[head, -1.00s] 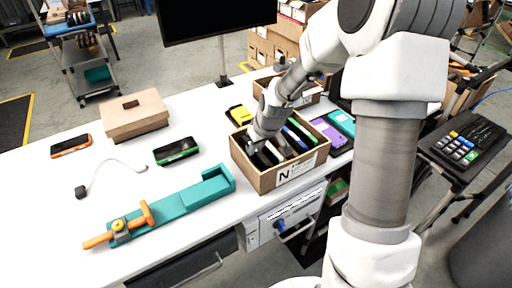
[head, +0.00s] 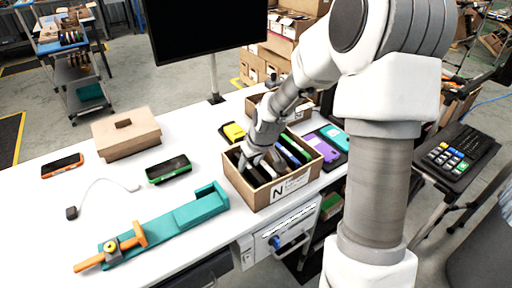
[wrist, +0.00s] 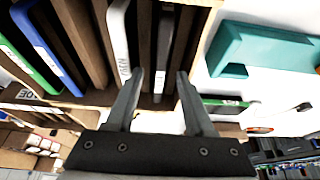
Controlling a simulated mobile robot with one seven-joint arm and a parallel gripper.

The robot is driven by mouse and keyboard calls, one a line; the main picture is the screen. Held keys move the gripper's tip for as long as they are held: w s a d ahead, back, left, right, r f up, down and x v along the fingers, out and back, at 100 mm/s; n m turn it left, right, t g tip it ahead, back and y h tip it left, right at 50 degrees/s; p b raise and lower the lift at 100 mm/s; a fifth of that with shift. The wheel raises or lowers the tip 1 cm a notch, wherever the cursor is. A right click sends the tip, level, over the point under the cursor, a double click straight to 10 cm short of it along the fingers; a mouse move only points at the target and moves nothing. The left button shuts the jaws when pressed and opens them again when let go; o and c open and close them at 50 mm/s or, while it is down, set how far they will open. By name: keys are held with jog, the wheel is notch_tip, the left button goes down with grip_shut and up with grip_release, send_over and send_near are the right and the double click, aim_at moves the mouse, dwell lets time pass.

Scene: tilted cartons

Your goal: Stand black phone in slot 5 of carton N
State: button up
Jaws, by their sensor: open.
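Carton N (head: 258,201) is an open brown box with dividers, tilted on the white table, with an "N" label facing front. A black phone (wrist: 164,45) stands on edge in an end slot of it. My gripper (wrist: 160,75) is open, its fingertips on either side of the black phone's near edge. I cannot tell whether they touch it. A white phone (wrist: 119,40) stands in the slot beside it, left of my left finger. In the head view my gripper (head: 258,160) is over the left part of the carton. The slot numbers are not readable.
Blue (wrist: 48,50) and green (wrist: 22,45) devices stand in other slots. A teal holder (head: 175,222) with an orange-handled tool, a green-edged phone (head: 168,168), an orange-edged phone (head: 62,165) and a cardboard box (head: 126,133) lie left. A yellow item (head: 233,132) sits behind.

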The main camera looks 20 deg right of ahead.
jog(key=p+v, duration=0.2)
jog(key=v, duration=1.4)
jog(key=shift+r, duration=0.2)
jog(key=shift+s, duration=0.15)
notch_tip(320, 180, up, 7)
jog(key=p, duration=0.5)
